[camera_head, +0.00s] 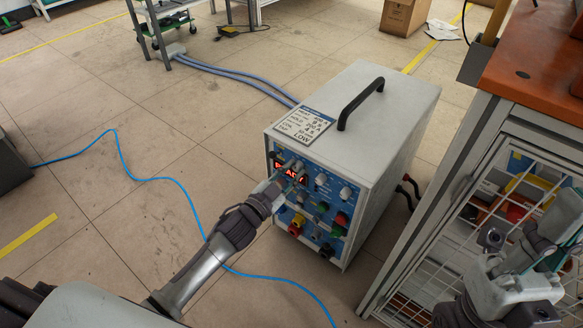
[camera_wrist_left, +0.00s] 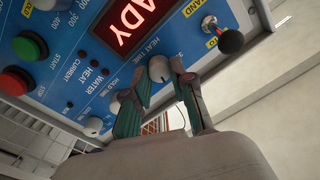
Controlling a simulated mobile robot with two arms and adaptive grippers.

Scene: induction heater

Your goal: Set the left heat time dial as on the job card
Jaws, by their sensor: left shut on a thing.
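The induction heater (camera_head: 385,110) stands on the floor with its blue panel facing me and a lit red display (camera_wrist_left: 125,22). The job card (camera_head: 303,125) lies on its top; its print is small, and LOW is the clearest word. The grey heat time dial (camera_wrist_left: 159,68) sits below the HEAT TIME label in the left wrist view. My left gripper (camera_head: 291,172) is at the panel, its fingers (camera_wrist_left: 158,76) closed around the dial's sides. The dial's pointer is not readable. My right gripper (camera_head: 530,248) is at the lower right, away from the heater; its jaw opening is unclear.
A black-tipped toggle (camera_wrist_left: 231,41), red button (camera_wrist_left: 13,82) and green button (camera_wrist_left: 28,47) are near the dial. A black handle (camera_head: 358,103) stands on the heater. A bench (camera_head: 535,50) with a wire-mesh side is at right. A blue cable (camera_head: 165,180) crosses the otherwise open floor at left.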

